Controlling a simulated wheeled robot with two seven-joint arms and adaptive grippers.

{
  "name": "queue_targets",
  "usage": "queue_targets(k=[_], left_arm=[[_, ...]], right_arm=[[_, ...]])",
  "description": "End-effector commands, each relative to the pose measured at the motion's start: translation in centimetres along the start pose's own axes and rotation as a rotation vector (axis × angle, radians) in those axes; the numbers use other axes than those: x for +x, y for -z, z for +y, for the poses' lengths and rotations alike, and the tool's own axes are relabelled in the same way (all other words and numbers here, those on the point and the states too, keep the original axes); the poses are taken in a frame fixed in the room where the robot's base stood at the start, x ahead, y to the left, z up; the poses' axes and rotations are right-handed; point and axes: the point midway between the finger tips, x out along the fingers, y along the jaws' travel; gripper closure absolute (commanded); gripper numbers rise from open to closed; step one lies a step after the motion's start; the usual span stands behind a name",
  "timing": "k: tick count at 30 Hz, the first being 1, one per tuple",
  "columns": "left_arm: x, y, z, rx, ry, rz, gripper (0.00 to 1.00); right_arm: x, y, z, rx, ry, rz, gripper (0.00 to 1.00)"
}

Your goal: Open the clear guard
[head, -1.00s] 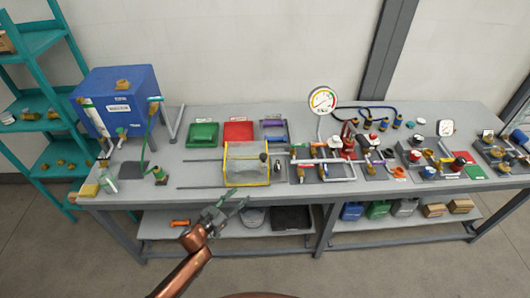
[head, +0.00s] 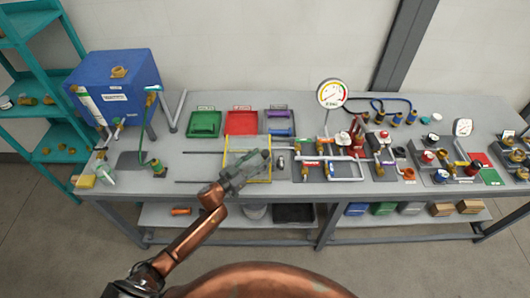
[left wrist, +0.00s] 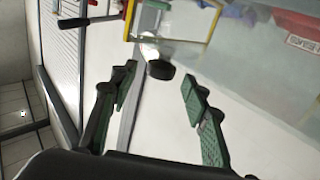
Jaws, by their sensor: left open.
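The clear guard (head: 226,166) is a see-through panel box with a yellow frame, at the bench front left of centre. Its right part is hidden behind my left gripper (head: 260,165) in the head view. My left gripper is open at the guard's right side. In the left wrist view, the guard's yellow frame (left wrist: 214,24) is just beyond the open fingers (left wrist: 160,73). A dark round knob (left wrist: 160,69) on a pale stem lies in line with the gap between the fingertips. I cannot tell whether it is between them or beyond them. My right gripper is out of view.
Thin rails (head: 200,182) run left from the guard along the bench. Green (head: 205,124) and red (head: 241,123) trays stand behind it. Pipework and a round gauge (head: 331,93) are to its right. A blue tank (head: 112,85) stands at the left.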

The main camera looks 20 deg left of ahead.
Motion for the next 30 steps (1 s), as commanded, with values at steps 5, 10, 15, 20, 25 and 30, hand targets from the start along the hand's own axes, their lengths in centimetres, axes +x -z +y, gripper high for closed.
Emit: queue_targets(k=[5, 10, 15, 20, 25, 30], left_arm=[[2.5, 0.0, 0.0, 0.000, 0.001, 0.000, 0.57], [3.5, 0.0, -0.1, 0.000, 0.002, -0.001, 0.57], [3.6, 0.0, -0.1, 0.000, 0.003, -0.001, 0.57], [3.5, 0.0, -0.2, 0.000, 0.004, -0.001, 0.61], [3.5, 0.0, -0.2, 0.000, 0.004, -0.001, 0.73], [3.5, 0.0, -0.2, 0.000, 0.004, -0.001, 0.84]], right_arm=[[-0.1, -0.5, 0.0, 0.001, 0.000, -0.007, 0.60], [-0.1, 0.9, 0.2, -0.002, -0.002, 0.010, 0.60], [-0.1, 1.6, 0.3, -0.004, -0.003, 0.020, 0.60], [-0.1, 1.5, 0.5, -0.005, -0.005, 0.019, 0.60], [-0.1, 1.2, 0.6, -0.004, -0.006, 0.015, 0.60], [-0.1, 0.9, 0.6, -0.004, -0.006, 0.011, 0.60]])
